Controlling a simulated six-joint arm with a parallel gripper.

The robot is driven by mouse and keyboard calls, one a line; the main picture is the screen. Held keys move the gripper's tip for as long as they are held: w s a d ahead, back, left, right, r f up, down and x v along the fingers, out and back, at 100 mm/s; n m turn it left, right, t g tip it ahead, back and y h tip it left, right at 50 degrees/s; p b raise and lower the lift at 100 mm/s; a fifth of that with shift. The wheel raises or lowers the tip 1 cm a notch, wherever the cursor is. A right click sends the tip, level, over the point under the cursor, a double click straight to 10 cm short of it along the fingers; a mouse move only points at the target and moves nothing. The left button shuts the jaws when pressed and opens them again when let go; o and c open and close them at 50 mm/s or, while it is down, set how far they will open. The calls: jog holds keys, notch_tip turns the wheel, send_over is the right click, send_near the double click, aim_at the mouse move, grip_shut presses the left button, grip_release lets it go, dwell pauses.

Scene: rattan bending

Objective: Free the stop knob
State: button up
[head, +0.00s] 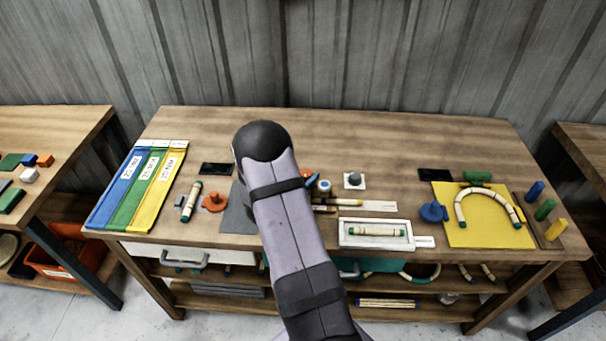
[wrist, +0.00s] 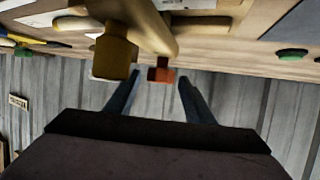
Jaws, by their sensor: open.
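My gripper (wrist: 159,82) is open, its two dark fingers apart in the wrist view. A small orange-red part (wrist: 160,71) shows between the fingertips; I cannot tell if it is touched. In the head view my arm hides the gripper. Several knob-like parts stand on the bench: an orange one (head: 214,202) at left, a grey one (head: 353,178) on a white plate, and a blue one (head: 433,211) beside the yellow board. I cannot tell which is the stop knob. A thick yellow-brown peg (wrist: 115,54) is close to the wrist camera, beside a tan bar.
The wooden bench (head: 400,130) has free room along its back. A bent rattan arch (head: 487,195) lies on the yellow board (head: 455,238). A white tray (head: 349,241) holds a rattan piece. Blue, green and yellow strips (head: 140,183) lie at left. A grey wall stands behind.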

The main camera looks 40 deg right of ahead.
jog(key=shift+c, duration=0.3)
jog(key=c, duration=1)
jog(key=shift+d+t, duration=0.1)
jog(key=shift+t, duration=0.2)
jog(key=shift+s+d+n+t+y+b, duration=0.15)
jog(key=shift+n+t+y+b, duration=0.25)
jog(key=shift+n+t+b, duration=0.45)
jog(key=shift+s+n+t+y+b, duration=0.1)
jog(key=shift+n+t+y+b, duration=0.7)
jog(key=shift+n+b, duration=0.35)
jog(key=shift+r+n+t+b, duration=0.1)
jog(key=shift+n+t+b, duration=0.2)
jog(key=shift+t+b, duration=0.05)
